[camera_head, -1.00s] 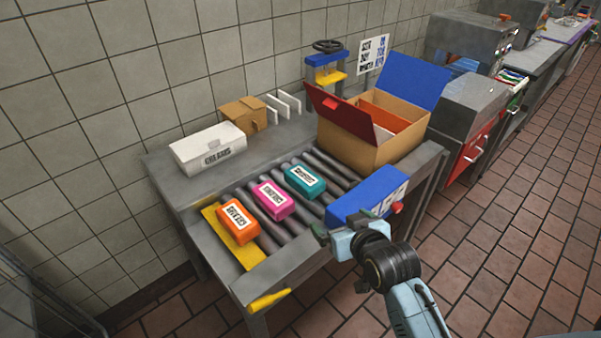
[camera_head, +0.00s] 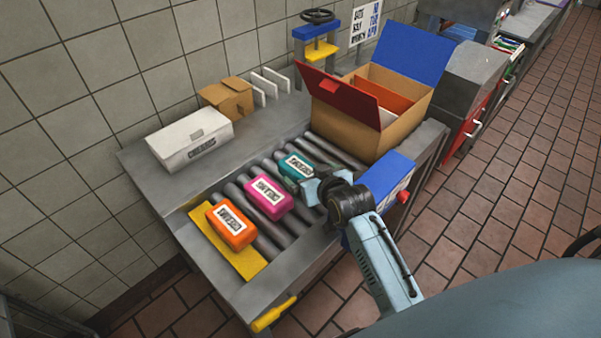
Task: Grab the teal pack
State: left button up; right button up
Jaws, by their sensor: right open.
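The teal pack (camera_head: 298,166), with a white label, lies on the rollers at the far end of a row of three packs. My right gripper (camera_head: 298,186) is at its near right side, and its fingers partly cover that side of the pack. The gripper is open; I cannot tell whether a finger touches the pack. The pack still lies on the rollers. My left gripper does not show.
A pink pack (camera_head: 268,198) and an orange pack (camera_head: 231,226) lie nearer on the rollers. An open cardboard box (camera_head: 400,135) with red and blue flaps stands behind right. A white box (camera_head: 190,140) stands at left, a blue unit (camera_head: 387,176) right of my gripper.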

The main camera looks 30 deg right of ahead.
aim_at(301, 167)
jog(key=shift+w+f, duration=0.2)
jog(key=shift+w, duration=0.25)
jog(key=x, duration=0.3)
jog(key=shift+w+b, duration=0.35)
jog(key=shift+w+f, duration=0.2)
jog(key=shift+w, duration=0.15)
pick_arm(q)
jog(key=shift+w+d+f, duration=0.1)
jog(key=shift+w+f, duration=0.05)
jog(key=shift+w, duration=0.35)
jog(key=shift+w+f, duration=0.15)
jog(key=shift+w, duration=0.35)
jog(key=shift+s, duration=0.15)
pick_arm(e)
jog(key=shift+c, duration=0.8)
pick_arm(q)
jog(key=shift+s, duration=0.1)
pick_arm(e)
jog(key=c, duration=1.2)
